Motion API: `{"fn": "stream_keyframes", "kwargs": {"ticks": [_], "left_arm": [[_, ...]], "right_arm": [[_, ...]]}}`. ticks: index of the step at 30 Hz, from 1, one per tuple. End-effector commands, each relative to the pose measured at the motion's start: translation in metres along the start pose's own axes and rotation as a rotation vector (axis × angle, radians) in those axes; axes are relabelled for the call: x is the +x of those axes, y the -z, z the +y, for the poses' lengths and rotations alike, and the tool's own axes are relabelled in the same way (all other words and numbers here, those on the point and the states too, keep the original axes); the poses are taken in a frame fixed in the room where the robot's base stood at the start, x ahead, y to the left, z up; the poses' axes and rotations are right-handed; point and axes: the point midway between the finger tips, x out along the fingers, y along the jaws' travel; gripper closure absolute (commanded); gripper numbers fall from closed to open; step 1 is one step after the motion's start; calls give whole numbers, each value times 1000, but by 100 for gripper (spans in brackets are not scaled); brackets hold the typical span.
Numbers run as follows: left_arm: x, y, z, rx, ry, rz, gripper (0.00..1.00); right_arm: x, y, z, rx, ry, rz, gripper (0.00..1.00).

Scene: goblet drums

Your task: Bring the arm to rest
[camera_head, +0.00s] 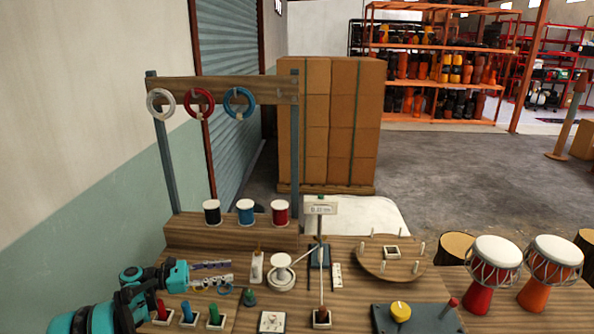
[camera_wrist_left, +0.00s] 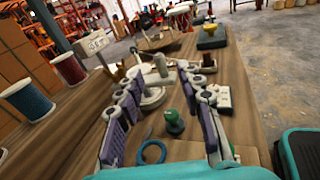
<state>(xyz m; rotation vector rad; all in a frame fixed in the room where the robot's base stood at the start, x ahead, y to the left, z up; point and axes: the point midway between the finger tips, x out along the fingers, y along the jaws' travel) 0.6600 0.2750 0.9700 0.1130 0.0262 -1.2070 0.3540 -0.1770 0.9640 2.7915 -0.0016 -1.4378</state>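My left gripper (camera_head: 230,272) reaches in from the lower left in the head view, low over the wooden table. Its two purple-padded fingers are apart with nothing held between them. The left wrist view also shows the open fingers (camera_wrist_left: 160,85). A green knob (camera_wrist_left: 173,121) and a blue ring (camera_wrist_left: 152,152) appear on the table between or below them. In the head view the green knob (camera_head: 248,298) is just right of the fingers. My right gripper is in neither view.
Red, blue and green pegs (camera_head: 188,313) stand near my left arm. A rack (camera_head: 222,88) with hanging rings and several spools (camera_head: 245,211) stand behind. A round wooden disc (camera_head: 375,268), a yellow-knobbed box (camera_head: 425,318) and two goblet drums (camera_head: 481,296) lie to the right.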

Motion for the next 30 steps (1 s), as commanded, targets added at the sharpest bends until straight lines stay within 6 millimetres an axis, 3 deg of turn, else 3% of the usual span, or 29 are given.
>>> {"fn": "stream_keyframes", "kwargs": {"ticks": [6,13,20,24,30], "left_arm": [[51,-39,-43,252,19,267,63],[74,-57,-114,607,117,568,63],[62,-56,-195,1013,304,841,63],[42,-49,-242,1279,459,989,63],[8,-32,-293,1652,718,1158,63]], "right_arm": [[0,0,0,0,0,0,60],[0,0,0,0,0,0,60],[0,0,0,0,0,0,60],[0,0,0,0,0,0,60],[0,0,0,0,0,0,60]]}}
